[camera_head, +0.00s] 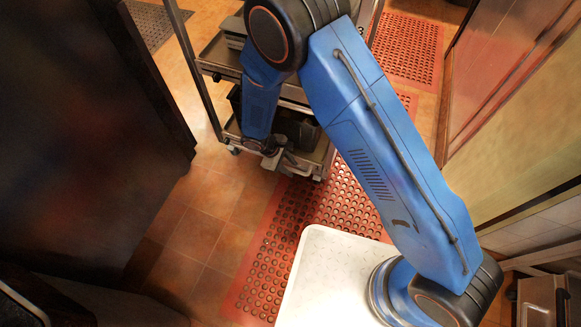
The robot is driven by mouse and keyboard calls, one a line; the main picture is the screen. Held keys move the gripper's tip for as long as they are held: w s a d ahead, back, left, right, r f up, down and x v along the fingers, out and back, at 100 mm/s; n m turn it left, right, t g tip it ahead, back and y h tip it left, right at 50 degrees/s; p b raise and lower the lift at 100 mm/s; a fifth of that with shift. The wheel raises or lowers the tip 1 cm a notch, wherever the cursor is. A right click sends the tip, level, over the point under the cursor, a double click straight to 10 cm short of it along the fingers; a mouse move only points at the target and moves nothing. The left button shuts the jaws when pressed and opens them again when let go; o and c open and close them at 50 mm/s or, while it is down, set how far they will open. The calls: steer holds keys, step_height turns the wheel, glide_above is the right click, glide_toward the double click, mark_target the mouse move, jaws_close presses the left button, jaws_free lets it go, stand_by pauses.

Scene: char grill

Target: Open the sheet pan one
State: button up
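A metal rolling cart (187,48) with tray-like shelves stands at the upper middle. Its upper shelf (212,62) looks like a shallow metal pan with grey items on it. Its lower shelf (322,155) carries dark containers (303,130). I cannot tell which of these is sheet pan one. My gripper (283,165) points down at the near edge of the lower shelf, in front of the dark containers. My blue arm hides much of the cart's right side.
A large dark panel (75,140) fills the left. A red perforated floor mat (262,268) runs below the cart, with another mat (412,48) behind. Tiled floor (205,225) is clear left of the mat. A wall and counter edge (520,205) bound the right.

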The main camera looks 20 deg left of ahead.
steer(key=shift+d+f, duration=0.15)
steer(key=shift+f, duration=0.15)
jaws_close()
steer(key=shift+s, duration=0.15)
steer(key=s+a, duration=0.2)
steer(key=s, duration=2.9)
steer(key=shift+a, duration=0.25)
jaws_free()
